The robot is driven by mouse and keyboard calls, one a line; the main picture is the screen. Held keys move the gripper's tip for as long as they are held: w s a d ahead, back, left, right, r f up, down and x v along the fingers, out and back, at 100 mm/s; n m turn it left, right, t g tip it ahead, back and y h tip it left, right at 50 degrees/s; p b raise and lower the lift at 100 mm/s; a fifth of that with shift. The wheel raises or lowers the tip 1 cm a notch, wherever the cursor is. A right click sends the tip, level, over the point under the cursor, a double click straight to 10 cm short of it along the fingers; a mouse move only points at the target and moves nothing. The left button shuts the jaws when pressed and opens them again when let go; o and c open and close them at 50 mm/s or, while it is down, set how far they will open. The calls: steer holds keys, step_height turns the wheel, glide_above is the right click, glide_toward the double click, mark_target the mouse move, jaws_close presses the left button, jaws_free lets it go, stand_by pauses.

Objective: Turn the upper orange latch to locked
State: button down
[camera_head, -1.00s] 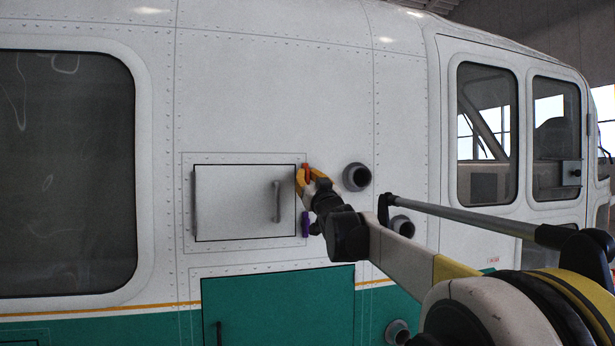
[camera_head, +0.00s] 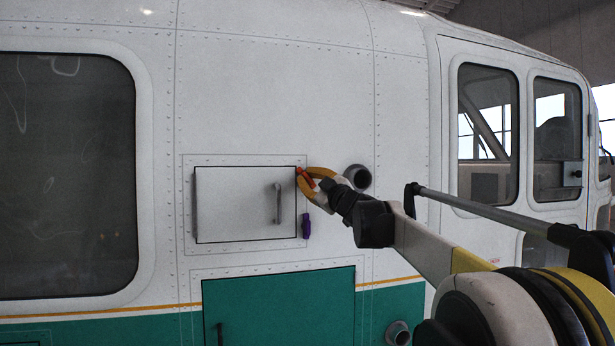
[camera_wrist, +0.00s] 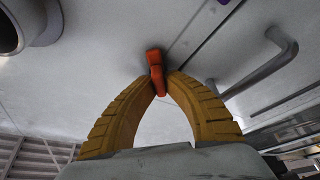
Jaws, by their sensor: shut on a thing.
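The upper orange latch (camera_head: 306,179) is at the upper right corner of the small grey hatch door (camera_head: 235,205). It now lies tilted, its upper end toward the left at the door's corner. My gripper (camera_head: 309,182) has its yellow fingers shut on the latch. In the wrist view the orange latch (camera_wrist: 156,72) sits between the two fingertips (camera_wrist: 158,78) of my gripper. The fingers hide part of the latch in the head view. A purple latch (camera_head: 306,226) hangs upright below it at the door's right edge.
A grey handle (camera_head: 278,204) stands out from the hatch door. A round dark port (camera_head: 357,177) is right behind my wrist, and another (camera_head: 398,332) is lower down. A green panel (camera_head: 280,305) lies below the hatch. The white wall above is clear.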

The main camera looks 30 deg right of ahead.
steer(key=n, duration=0.2)
steer(key=n+g+y+p, duration=0.1)
steer(key=n, duration=0.2)
steer(key=shift+r+n+g+y+p, duration=0.1)
steer(key=shift+n+g+y+p, duration=0.2)
steer(key=shift+f+n+g+p, duration=0.1)
steer(key=shift+n+g+p, duration=0.4)
steer(key=shift+n, duration=0.7)
steer(key=shift+f+n+g+p, duration=0.1)
steer(key=shift+n+g+p, duration=0.4)
steer(key=shift+n, duration=0.7)
steer(key=c, duration=1.5)
jaws_free()
steer(key=shift+w, duration=0.1)
steer(key=shift+o, duration=0.2)
steer(key=s+d, duration=0.2)
steer(key=s, duration=1)
steer(key=shift+w+d, duration=0.1)
